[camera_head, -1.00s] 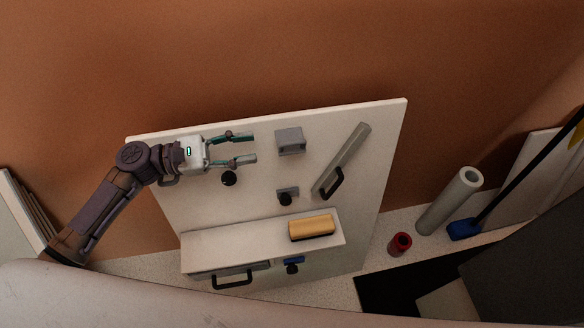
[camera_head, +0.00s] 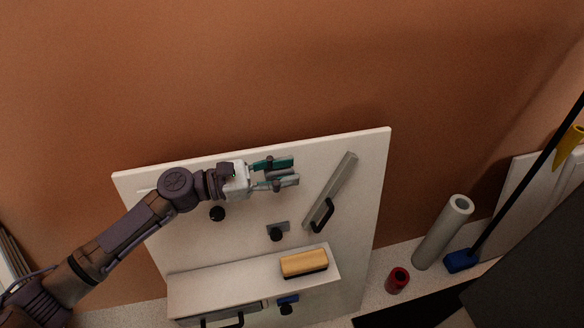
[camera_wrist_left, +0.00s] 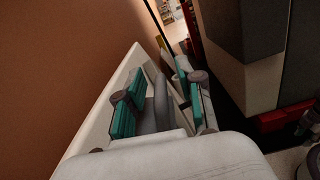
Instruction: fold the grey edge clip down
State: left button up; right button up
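A white upright panel (camera_head: 150,190) carries the fittings. The grey edge clip is a small grey block near the panel's upper middle. In the head view my left gripper (camera_head: 282,171) covers most of it. In the left wrist view a grey piece (camera_wrist_left: 161,104), which looks like the clip, stands between the two teal-padded fingers of my left gripper (camera_wrist_left: 160,82). The fingers are apart, with a gap showing at the right finger; I cannot tell whether the left finger touches it. My right gripper is not in view.
Close by on the panel are a slanted grey bar (camera_head: 332,188) with a black handle, and black knobs (camera_head: 217,214). A yellow block (camera_head: 304,262) sits on the lower ledge. A grey tube (camera_head: 442,234) and red cup (camera_head: 397,280) stand at right.

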pick_arm(q)
jog(key=shift+x, duration=0.8)
jog(key=shift+d, duration=0.1)
jog(key=shift+c, duration=0.3)
grip_shut()
jog(key=shift+f, duration=0.15)
